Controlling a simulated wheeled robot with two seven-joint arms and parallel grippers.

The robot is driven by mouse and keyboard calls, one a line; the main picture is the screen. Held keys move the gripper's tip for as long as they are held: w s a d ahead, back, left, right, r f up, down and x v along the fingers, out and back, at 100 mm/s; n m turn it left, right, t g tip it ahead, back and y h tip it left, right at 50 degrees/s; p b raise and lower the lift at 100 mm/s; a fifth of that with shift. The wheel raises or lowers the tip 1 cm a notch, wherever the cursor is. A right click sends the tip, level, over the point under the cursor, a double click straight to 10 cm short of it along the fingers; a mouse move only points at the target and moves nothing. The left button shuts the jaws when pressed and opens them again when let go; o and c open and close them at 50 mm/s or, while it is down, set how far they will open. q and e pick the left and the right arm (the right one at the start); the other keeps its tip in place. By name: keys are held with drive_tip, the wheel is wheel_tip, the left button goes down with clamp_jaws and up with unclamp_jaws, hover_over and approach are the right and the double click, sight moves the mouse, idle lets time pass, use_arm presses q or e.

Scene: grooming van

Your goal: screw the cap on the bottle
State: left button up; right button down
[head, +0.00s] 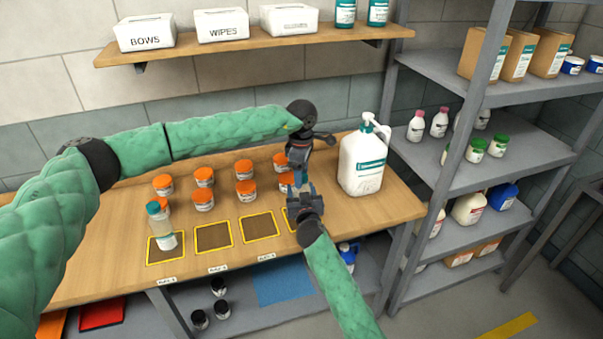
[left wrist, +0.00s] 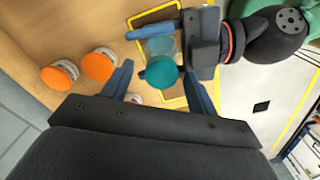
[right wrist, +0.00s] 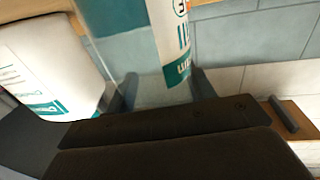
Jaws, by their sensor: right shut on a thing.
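My right gripper (head: 303,199) is shut on a clear bottle (right wrist: 140,50) with a white and teal label, held above the bench. A teal cap (left wrist: 160,72) sits at the top of this bottle in the left wrist view; I cannot tell how tightly it is seated. My left gripper (head: 301,168) points down over the cap. Its fingers (left wrist: 158,80) are open, one on each side of the cap with gaps between. In the head view the grippers hide most of the bottle.
A second teal-capped bottle (head: 163,228) stands on the leftmost yellow-edged mat (head: 152,254). Several orange-lidded jars (head: 204,177) stand behind the mats. A large white pump jug (head: 362,162) stands close to the right of the grippers. A shelf (head: 260,42) hangs above; a rack (head: 440,90) stands right.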

use_arm(q)
wheel_tip(320, 180, up, 12)
idle(0.7)
use_arm(e)
drive_tip(key=shift+c, duration=2.2)
unclamp_jaws()
